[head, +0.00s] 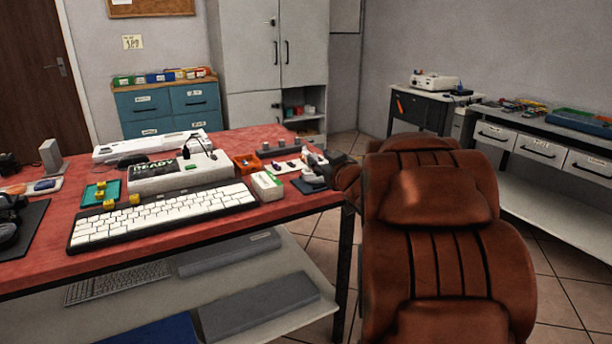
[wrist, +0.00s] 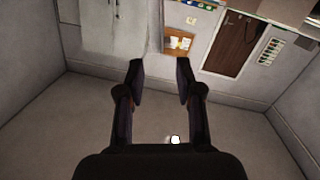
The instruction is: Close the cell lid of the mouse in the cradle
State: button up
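I cannot make out for certain a mouse in a cradle or a cell lid in the head view. Small white and dark items (head: 313,160) crowd the right end of the red desk, too small to tell apart. A small blue item (head: 45,185) lies on a pale pad at the desk's left, and dark objects (head: 8,212) sit on a black mat at the left edge. My gripper (wrist: 161,70) shows in the wrist view with its two fingers apart and nothing between them. It faces walls and cabinets, away from the desk.
A brown leather chair (head: 440,235) stands against the right end of the red desk (head: 190,237). A white keyboard (head: 165,213), a labelled white box (head: 165,177), an orange tray (head: 246,164) and a green tray (head: 100,192) fill the desktop. Tiled floor (head: 567,312) shows right of the chair.

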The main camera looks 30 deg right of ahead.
aim_at(308, 155)
jog(key=shift+n+t+y, duration=0.5)
jog(key=shift+t+y, duration=0.1)
jog(key=shift+y, duration=0.1)
jog(key=shift+w+d+f+b, duration=0.15)
jog(key=shift+w+b, duration=0.35)
jog(key=shift+w, duration=0.85)
jog(key=shift+w+d+f+b, duration=0.15)
jog(key=shift+w+b, duration=0.4)
jog(key=shift+w, duration=0.85)
jog(key=shift+w+f+b, duration=0.25)
jog(key=shift+w+b, duration=0.25)
jog(key=shift+w, duration=0.85)
jog(key=shift+c, duration=0.4)
grip_shut()
